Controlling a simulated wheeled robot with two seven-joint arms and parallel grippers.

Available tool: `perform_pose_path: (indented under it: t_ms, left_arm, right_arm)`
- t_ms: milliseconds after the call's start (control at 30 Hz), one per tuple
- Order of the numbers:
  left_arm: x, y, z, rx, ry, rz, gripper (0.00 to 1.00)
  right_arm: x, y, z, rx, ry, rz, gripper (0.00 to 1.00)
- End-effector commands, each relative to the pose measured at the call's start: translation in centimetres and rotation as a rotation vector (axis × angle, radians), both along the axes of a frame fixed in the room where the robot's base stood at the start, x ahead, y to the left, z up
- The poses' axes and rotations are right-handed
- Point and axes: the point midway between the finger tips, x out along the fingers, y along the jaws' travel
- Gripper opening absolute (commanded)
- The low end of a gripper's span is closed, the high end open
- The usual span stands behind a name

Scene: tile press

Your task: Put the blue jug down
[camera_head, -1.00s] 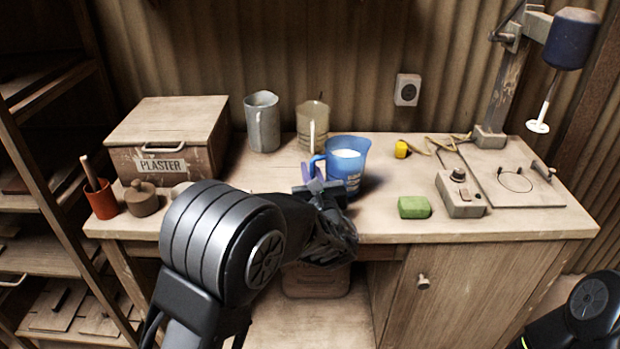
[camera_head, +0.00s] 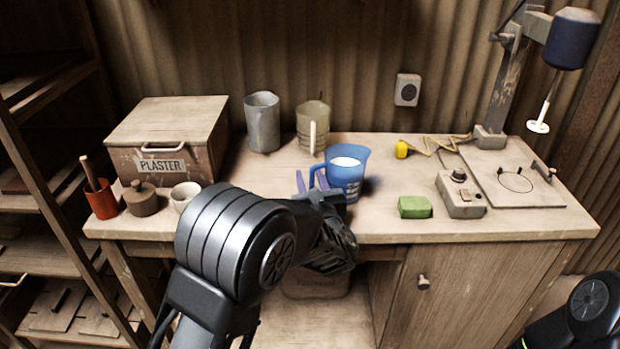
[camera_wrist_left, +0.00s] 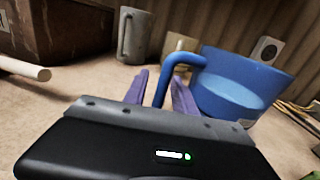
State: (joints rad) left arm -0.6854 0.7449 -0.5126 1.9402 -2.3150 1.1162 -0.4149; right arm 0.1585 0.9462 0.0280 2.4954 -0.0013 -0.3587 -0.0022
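The blue jug (camera_head: 345,178) stands upright on the workbench with white contents inside. Its handle points left, towards my left gripper. My left gripper (camera_head: 311,181) is open, its purple fingers apart at the handle. In the left wrist view the fingers (camera_wrist_left: 162,92) are spread, with the handle of the blue jug (camera_wrist_left: 235,88) seen between them. I cannot tell whether a finger still touches the handle. My right gripper is out of view; only part of my right arm shows at the lower right.
Behind stand a grey jug (camera_head: 262,122) and a beige jug (camera_head: 313,127). A plaster box (camera_head: 165,140), red pot (camera_head: 102,200), lidded pot (camera_head: 141,199) and white cup (camera_head: 184,196) are at left. A green block (camera_head: 415,207) and control box (camera_head: 460,196) are at right.

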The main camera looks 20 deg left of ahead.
Motion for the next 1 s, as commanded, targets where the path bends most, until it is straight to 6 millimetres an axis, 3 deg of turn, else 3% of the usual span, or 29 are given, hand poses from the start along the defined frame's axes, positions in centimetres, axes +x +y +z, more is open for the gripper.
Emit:
perform_pose_path:
  t_ms: [267,700,1000]
  left_arm:
    - [-1.8,-1.0,0.0,-0.001,0.0,-0.002,0.32]
    - [-9.4,-4.6,0.0,-0.001,0.0,-0.003,0.32]
    - [-10.9,-5.2,0.0,0.0,0.001,0.0,0.32]
  right_arm:
    - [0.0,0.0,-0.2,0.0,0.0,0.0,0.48]
    - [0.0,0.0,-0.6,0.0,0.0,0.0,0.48]
    - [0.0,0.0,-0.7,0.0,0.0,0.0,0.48]
